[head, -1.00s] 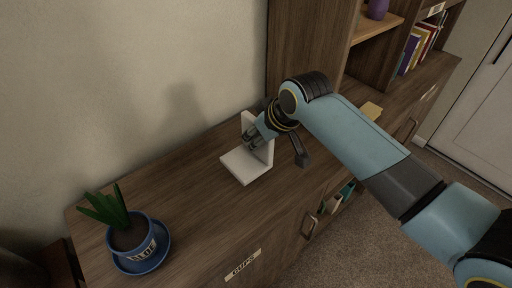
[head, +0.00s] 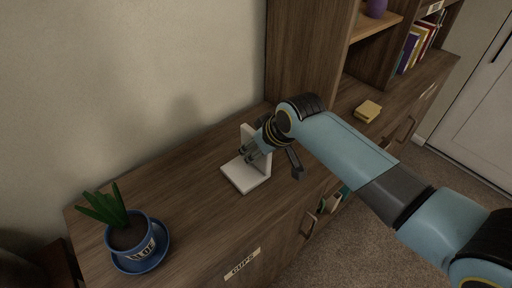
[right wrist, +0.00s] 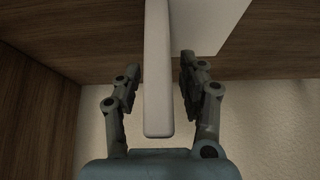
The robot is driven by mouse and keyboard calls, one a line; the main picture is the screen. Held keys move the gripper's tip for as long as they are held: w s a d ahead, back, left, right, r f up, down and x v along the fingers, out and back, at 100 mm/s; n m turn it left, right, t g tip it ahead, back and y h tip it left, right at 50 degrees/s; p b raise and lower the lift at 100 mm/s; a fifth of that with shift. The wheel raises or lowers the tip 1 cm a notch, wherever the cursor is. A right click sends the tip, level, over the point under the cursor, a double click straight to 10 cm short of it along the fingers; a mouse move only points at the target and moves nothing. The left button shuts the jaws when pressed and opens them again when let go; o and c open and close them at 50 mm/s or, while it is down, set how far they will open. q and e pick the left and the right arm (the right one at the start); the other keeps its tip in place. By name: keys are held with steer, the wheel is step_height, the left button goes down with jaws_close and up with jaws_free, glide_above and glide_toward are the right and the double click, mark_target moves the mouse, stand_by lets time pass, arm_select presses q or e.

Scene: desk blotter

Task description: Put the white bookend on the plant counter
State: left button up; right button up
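The white bookend (head: 240,175) stands upright on the wooden counter (head: 185,190), the same counter that holds the potted plant (head: 130,235) in a blue pot on a blue saucer. The plant is at the left end, with bare wood between it and the bookend. My right gripper (head: 252,155) is at the bookend's upright plate. In the right wrist view the plate (right wrist: 158,70) lies between the two open fingers (right wrist: 160,88), with a narrow gap on each side. The gripper hides part of the plate in the head view. My left gripper is not in view.
A label reading CUPS (head: 243,263) is on the counter's front. A yellow block (head: 367,111) lies farther right, below shelves with books (head: 415,48) and a purple vase (head: 376,8). A tall wooden side panel rises behind my right arm. The wall runs along the back.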

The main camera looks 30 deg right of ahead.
steer(key=shift+r, duration=0.1)
steer(key=a+p+v, duration=0.1)
steer(key=v, duration=1.1)
steer(key=shift+d, duration=0.45)
steer(key=shift+s, duration=0.1)
